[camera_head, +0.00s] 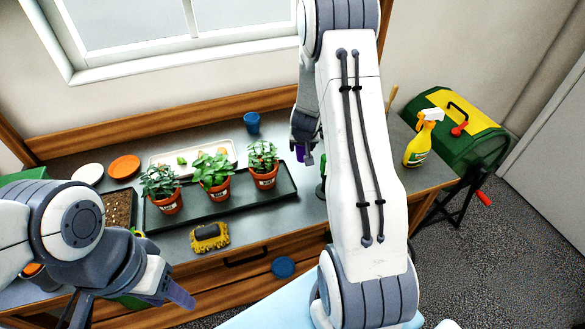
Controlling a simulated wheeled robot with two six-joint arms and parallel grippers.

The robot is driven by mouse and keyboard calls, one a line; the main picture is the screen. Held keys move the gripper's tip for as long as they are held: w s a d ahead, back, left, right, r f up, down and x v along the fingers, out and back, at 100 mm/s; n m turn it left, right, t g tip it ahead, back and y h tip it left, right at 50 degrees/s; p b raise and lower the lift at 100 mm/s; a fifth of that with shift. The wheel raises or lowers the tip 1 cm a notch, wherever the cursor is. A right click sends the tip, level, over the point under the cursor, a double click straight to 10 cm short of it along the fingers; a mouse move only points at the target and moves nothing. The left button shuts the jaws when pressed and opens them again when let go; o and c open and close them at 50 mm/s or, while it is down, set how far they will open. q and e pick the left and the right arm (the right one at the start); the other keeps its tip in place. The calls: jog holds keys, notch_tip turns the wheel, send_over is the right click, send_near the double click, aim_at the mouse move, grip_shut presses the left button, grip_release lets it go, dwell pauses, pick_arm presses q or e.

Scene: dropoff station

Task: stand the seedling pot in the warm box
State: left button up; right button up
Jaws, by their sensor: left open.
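Three terracotta pots with leafy green plants stand upright in a row on a dark tray (222,214): a left pot (168,203), a middle pot (217,190) and a right pot (264,179). I cannot tell which is the seedling pot. Part of another orange-brown pot (33,270) shows behind my left arm. I cannot make out the warm box for sure; a green thing (24,174) is cut off at the left edge. My left gripper (162,286) is open, low at the front left, away from the three pots.

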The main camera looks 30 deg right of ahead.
jog(key=shift+f+b, duration=0.55)
jog(key=shift+f, duration=2.4)
jog(key=shift+f, duration=0.15)
jog(key=o, duration=1.1)
